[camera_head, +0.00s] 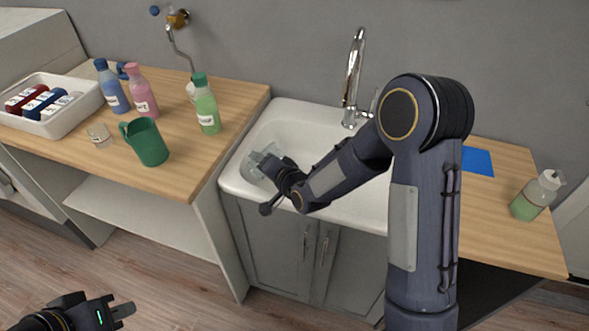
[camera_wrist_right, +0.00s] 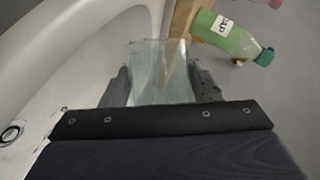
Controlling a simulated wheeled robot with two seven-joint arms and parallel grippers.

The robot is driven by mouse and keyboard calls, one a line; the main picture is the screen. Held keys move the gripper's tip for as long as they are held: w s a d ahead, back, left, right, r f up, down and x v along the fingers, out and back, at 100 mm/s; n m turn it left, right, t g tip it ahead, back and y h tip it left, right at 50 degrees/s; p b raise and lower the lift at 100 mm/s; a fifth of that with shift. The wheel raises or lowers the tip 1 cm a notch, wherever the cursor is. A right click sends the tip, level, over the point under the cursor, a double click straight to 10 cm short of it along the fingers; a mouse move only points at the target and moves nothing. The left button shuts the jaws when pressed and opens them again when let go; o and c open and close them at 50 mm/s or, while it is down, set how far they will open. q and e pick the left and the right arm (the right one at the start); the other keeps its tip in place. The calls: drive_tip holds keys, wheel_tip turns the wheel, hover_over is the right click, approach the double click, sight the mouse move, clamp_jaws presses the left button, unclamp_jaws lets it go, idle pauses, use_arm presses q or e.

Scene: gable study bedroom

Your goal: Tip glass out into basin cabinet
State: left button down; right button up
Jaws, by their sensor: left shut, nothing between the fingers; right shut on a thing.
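The basin cabinet (camera_head: 312,118) has a white sink on top of grey doors. My right gripper (camera_head: 266,160) is shut on a clear glass (camera_head: 252,172) over the left part of the basin. In the right wrist view the glass (camera_wrist_right: 158,72) sits between the two fingers of my right gripper (camera_wrist_right: 160,85), and the white basin (camera_wrist_right: 70,70) shows to its left. I cannot tell the exact tilt of the glass or whether liquid is in it. My left gripper (camera_head: 122,311) is shut and empty, low at the bottom left, away from the basin.
A chrome faucet (camera_head: 352,75) stands behind the basin. The left counter holds a green mug (camera_head: 150,145), a small glass (camera_head: 99,136), a white tray (camera_head: 88,98) and several bottles, including a green one (camera_head: 207,110). A soap bottle (camera_head: 535,195) stands on the right counter.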

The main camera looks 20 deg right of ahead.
drive_tip(key=shift+r+m+p, duration=0.3)
drive_tip(key=shift+p, duration=0.15)
drive_tip(key=shift+d+f+m+y, duration=0.1)
drive_tip(key=shift+f+m+y, duration=0.2)
drive_tip(key=shift+m+y, duration=0.25)
idle(0.7)
drive_tip(key=shift+w+d+f+m+y+p, duration=0.1)
drive_tip(key=shift+d+f+m+y+p, duration=0.15)
drive_tip(key=shift+d+m+y+p, duration=0.3)
idle(0.5)
drive_tip(key=shift+d+r+m+t+y+b, duration=0.35)
drive_tip(key=shift+m+b, duration=0.25)
drive_tip(key=shift+m, duration=0.2)
idle(0.4)
drive_tip(key=shift+d+f, duration=0.1)
drive_tip(key=shift+w+d+f+m+b, duration=0.1)
drive_tip(key=shift+d+f+m+b, duration=0.15)
drive_tip(key=shift+m+b, duration=0.6)
drive_tip(key=shift+w+d+r+m+t+y+b, duration=0.1)
drive_tip(key=shift+d+r+m+t+y+b, duration=0.35)
drive_tip(key=shift+m, duration=0.45)
drive_tip(key=shift+w+d+r+m+t+y+b, duration=0.1)
drive_tip(key=shift+d+r+m+t+y+b, duration=0.3)
drive_tip(key=shift+m, duration=0.45)
idle(1.4)
